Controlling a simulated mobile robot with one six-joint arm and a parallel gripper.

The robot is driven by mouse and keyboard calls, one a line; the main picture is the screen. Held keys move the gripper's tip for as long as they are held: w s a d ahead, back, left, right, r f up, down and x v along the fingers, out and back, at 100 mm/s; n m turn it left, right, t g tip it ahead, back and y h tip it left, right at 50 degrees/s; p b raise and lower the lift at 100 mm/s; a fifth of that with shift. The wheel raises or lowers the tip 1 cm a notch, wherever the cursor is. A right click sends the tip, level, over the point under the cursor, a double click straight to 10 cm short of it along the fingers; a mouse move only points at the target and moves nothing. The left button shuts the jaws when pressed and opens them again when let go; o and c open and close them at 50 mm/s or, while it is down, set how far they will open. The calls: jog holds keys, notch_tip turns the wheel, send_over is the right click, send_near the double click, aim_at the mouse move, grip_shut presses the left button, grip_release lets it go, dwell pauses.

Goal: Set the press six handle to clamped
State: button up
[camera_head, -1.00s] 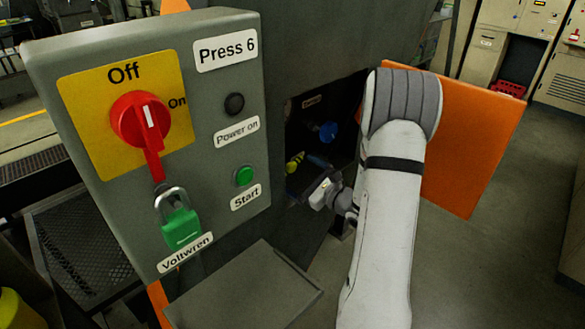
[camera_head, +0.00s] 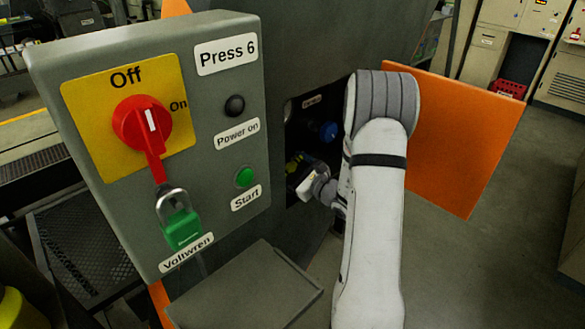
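The grey Press 6 control box (camera_head: 225,115) fills the left. To its right is a dark recess (camera_head: 310,125) in the press body, with a blue knob (camera_head: 328,131) inside. A small yellow part (camera_head: 293,163), perhaps the handle, shows at the recess's lower left. It is mostly covered by my gripper (camera_head: 298,174), which is at the recess, close to or touching that part. The fingers are small and dark here, so I cannot tell whether they are open or shut. The handle's position cannot be read.
The red rotary switch (camera_head: 143,124) points to Off, with a green padlock (camera_head: 183,229) hanging below it. An orange panel (camera_head: 455,135) stands open behind my arm. A grey shelf (camera_head: 245,290) juts out below the box. Floor at the right is clear.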

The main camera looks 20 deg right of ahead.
jog(key=shift+c, duration=1.1)
jog(key=shift+m, duration=2.1)
jog(key=o, duration=0.9)
jog(key=shift+c, duration=0.2)
jog(key=b+v, duration=0.1)
jog(key=v, duration=0.7)
